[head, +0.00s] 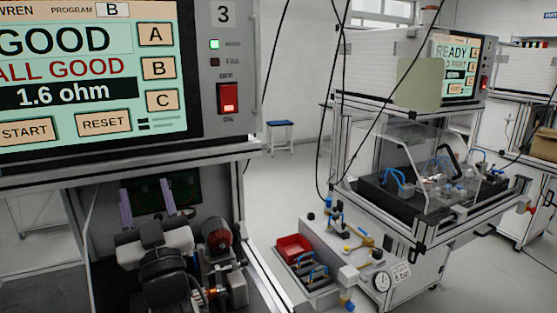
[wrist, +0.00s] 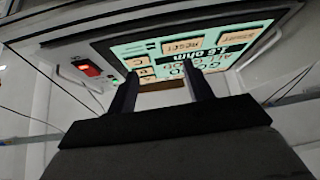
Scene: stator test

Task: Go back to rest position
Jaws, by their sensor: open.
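My gripper (head: 146,190) is below the near tester's screen in the head view, its two fingers pointing up and apart with nothing between them. The wrist view shows the same open fingers (wrist: 162,80) in front of the tilted screen. My dark and white arm end fills the space under the tester. The near tester's screen (head: 70,70) reads GOOD, ALL GOOD, 1.6 ohm, program B. It also shows in the wrist view (wrist: 235,45).
A red switch (head: 229,99) and a lit green lamp (head: 214,44) are on the tester's panel. A dark red round part (head: 218,236) sits right of my arm. A second tester (head: 457,67) reading READY and a red tray (head: 293,248) stand to the right.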

